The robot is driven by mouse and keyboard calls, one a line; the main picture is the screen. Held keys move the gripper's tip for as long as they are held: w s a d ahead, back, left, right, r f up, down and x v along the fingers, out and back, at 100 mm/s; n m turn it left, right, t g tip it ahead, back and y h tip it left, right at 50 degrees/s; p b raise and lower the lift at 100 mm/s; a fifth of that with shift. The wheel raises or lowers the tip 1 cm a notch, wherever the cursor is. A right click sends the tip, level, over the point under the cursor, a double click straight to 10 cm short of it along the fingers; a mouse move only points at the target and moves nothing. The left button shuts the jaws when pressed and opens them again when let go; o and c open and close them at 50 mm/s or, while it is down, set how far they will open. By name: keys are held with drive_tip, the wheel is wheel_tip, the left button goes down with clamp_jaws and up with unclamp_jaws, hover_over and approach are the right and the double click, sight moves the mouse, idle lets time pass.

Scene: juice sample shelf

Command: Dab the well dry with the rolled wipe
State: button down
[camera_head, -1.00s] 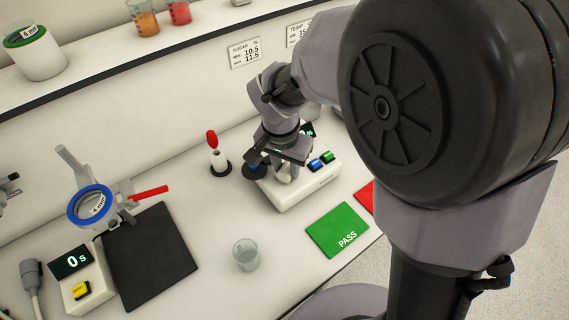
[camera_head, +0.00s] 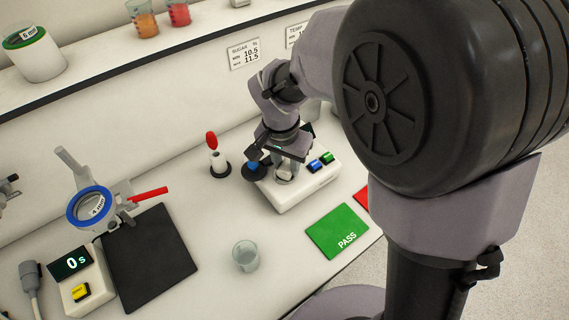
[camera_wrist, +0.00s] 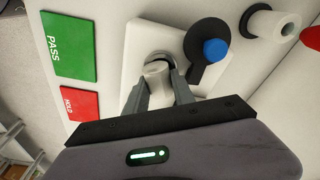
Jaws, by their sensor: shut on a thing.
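My gripper (camera_wrist: 159,88) is shut on the rolled wipe (camera_wrist: 156,70), a short white roll. The wipe's end is over the well (camera_wrist: 162,57), a dark-rimmed round spot on the white instrument (camera_wrist: 140,42). I cannot tell whether the wipe touches the well floor, as the roll and fingers hide most of it. In the head view my gripper (camera_head: 287,166) points down over the instrument (camera_head: 305,190). The well's black lid with a blue knob (camera_wrist: 214,50) is swung open beside it.
A white roll on a black stand (camera_wrist: 270,22) and a red-topped item (camera_head: 211,138) stand by the lid. The green PASS card (camera_head: 337,231) and red HOLD card (camera_wrist: 79,103) lie in front. A clear beaker (camera_head: 245,255) and black mat (camera_head: 150,257) are left.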

sight(284, 165)
drive_tip(key=shift+w+a+r, duration=0.1)
drive_tip(key=shift+a, duration=0.45)
drive_tip(key=shift+s+d+b, duration=0.35)
drive_tip(key=shift+s+d, duration=0.1)
drive_tip(key=shift+s, duration=0.2)
drive_tip(key=shift+w+a+f, duration=0.2)
drive_tip(key=shift+w, duration=0.05)
drive_tip(key=shift+r, duration=0.35)
wheel_tip(284, 165, up, 8)
drive_tip(key=p, duration=0.6)
drive_tip(key=shift+f, duration=0.35)
